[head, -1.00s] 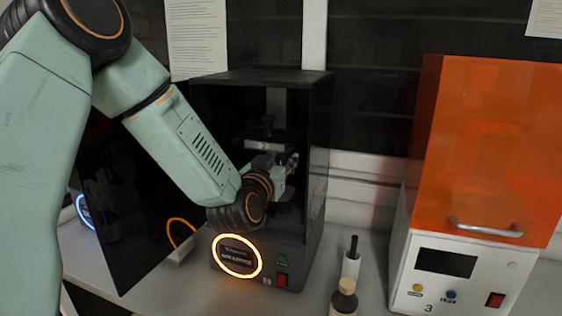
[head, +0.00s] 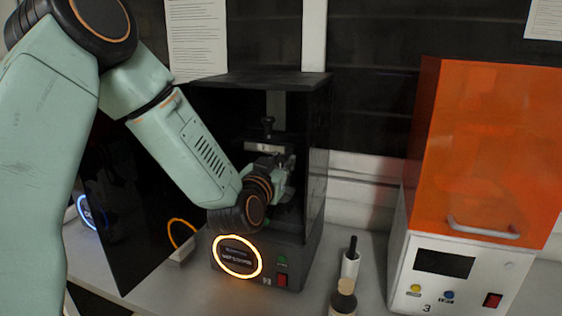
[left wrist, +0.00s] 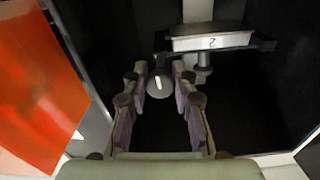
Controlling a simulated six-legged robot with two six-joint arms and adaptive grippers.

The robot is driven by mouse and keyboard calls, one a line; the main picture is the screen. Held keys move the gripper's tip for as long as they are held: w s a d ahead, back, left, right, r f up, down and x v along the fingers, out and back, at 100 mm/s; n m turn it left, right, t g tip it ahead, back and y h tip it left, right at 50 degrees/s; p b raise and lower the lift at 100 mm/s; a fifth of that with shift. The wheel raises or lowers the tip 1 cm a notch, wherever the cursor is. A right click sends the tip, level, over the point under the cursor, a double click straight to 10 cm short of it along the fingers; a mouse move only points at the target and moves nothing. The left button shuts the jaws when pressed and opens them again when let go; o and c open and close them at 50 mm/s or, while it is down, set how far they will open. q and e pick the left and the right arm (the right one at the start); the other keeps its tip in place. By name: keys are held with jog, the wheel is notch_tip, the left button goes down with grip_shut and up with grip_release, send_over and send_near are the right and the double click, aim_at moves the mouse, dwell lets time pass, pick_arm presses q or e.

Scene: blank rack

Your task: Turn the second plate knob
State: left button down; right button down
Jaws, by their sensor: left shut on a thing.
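The open black machine marked 2 (head: 319,150) stands mid-picture in the head view. A dark upright knob (head: 268,124) shows above its plate (head: 285,148). My left gripper (head: 284,172) reaches inside, close by the plate, and its fingers are partly hidden. In the left wrist view my left gripper (left wrist: 163,78) has its fingertips either side of a round grey knob (left wrist: 160,83) with a white mark, and is shut on it. The plate block (left wrist: 212,42) with a label like "2" lies just beyond, up and right. My right gripper is in neither view.
The machine's black door (head: 128,225) hangs open on the left. A glowing orange ring (head: 237,256) is on its front. Machine 3 has an orange hood (head: 487,150) on the right.

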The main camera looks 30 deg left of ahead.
pick_arm(q)
jog(key=c, duration=1.1)
grip_release()
jog(key=shift+o, duration=0.2)
jog(key=v, duration=0.7)
jog(key=shift+s, duration=0.25)
